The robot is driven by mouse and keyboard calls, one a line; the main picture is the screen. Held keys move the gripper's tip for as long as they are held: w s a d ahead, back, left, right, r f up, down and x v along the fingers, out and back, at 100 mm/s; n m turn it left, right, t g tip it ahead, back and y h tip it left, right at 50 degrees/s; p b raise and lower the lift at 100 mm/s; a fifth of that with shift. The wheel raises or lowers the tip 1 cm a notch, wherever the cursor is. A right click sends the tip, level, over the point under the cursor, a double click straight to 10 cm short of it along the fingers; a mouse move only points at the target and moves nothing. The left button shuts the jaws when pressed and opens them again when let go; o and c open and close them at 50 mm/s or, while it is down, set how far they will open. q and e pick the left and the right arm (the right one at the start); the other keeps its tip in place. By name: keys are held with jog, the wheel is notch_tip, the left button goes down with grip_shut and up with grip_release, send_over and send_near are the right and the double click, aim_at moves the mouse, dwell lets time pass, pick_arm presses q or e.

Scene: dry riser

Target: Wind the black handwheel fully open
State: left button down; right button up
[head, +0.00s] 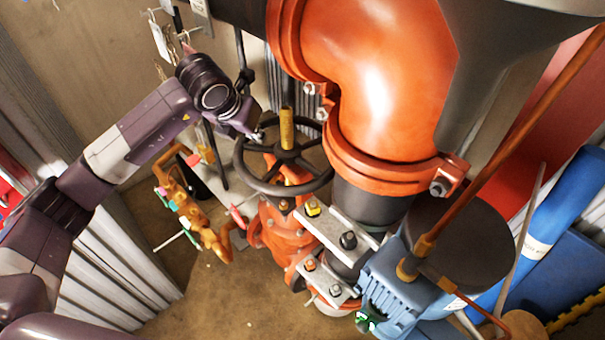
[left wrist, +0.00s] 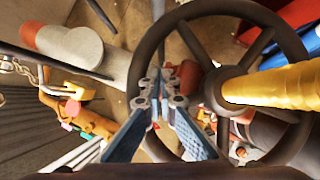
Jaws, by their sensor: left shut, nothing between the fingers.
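The black handwheel (head: 250,182) lies roughly flat on an orange valve (head: 285,235), with a yellow spindle (head: 286,128) standing up through its hub. My left gripper (head: 257,134) is at the upper left part of the rim in the head view. In the left wrist view the fingers (left wrist: 165,80) are closed together with nothing between them. They overlap the left side of the handwheel (left wrist: 146,52) there, and the yellow spindle (left wrist: 270,86) is to their right. I cannot tell whether the fingertips touch the rim. My right gripper is not in view.
A big orange pipe elbow (head: 375,65) rises close to the right of the wheel. A blue motor (head: 395,285) stands at lower right. Orange-brown fittings (head: 185,200) with coloured tags hang at left. Tags on chains (head: 160,40) hang at upper left.

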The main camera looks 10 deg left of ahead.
aim_at(253, 149)
pick_arm(q)
jog(key=s+p, duration=0.4)
jog(key=shift+a+f, duration=0.1)
jog(key=shift+a, duration=0.05)
jog(key=s+d+p, duration=0.4)
jog(key=s+p, duration=0.2)
jog(key=d+b, duration=0.7)
jog(key=d, duration=0.3)
jog(key=shift+s+f+b, duration=0.15)
jog(key=shift+s+b, duration=0.15)
jog(key=shift+b, duration=0.05)
jog(key=shift+a, duration=0.1)
